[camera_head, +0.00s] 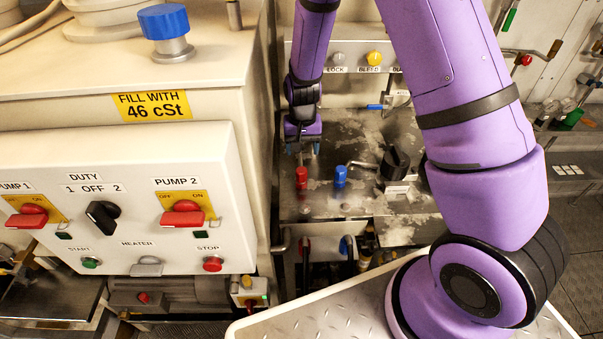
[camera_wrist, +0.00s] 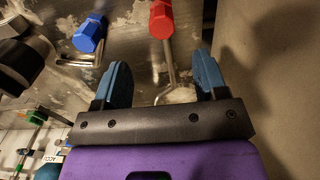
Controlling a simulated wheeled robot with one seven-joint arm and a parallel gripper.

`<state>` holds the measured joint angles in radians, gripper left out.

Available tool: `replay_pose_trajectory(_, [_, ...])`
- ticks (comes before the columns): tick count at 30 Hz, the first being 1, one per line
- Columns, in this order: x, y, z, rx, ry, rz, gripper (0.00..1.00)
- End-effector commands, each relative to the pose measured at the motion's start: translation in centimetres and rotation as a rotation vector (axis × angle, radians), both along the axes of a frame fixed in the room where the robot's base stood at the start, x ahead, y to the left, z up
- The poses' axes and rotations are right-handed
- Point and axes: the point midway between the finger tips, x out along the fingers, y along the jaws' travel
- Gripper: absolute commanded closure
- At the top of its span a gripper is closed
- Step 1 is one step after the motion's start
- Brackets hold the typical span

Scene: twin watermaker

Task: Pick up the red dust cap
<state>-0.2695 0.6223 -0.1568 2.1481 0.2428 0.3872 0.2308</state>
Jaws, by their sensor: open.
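The red dust cap (camera_head: 301,177) stands on the worn metal bench top (camera_head: 350,135), just left of a similar blue cap (camera_head: 340,176). In the wrist view the red cap (camera_wrist: 161,18) is at the top middle, beyond my fingertips, with a metal rod beside it. The blue cap (camera_wrist: 90,33) is to its left there. My gripper (camera_wrist: 160,85) is open and empty, its two blue finger pads apart. In the head view my gripper (camera_head: 301,149) is above and behind the red cap, apart from it as far as I can tell.
A black knob (camera_head: 395,162) stands right of the blue cap. A white control panel (camera_head: 130,200) and cabinet rise close on the left. Labelled knobs, including a yellow one (camera_head: 374,58), are on the back panel. Hoses and fittings sit below the bench's front edge.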

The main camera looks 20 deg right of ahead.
Motion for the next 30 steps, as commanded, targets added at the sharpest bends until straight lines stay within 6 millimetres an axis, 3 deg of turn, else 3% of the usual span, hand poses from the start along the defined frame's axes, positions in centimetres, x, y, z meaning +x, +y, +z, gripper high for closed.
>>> replay_pose_trajectory(7, [0.0, 0.0, -3.6, 0.0, 0.003, 0.0, 0.34])
replay_pose_trajectory(17, [0.0, 0.0, -5.9, -0.001, 0.001, 0.0, 0.34])
replay_pose_trajectory(25, [0.2, 0.1, -9.4, 0.0, 0.002, -0.001, 0.34])
replay_pose_trajectory(30, [0.2, 0.2, -10.1, 0.0, 0.0, 0.0, 0.34])
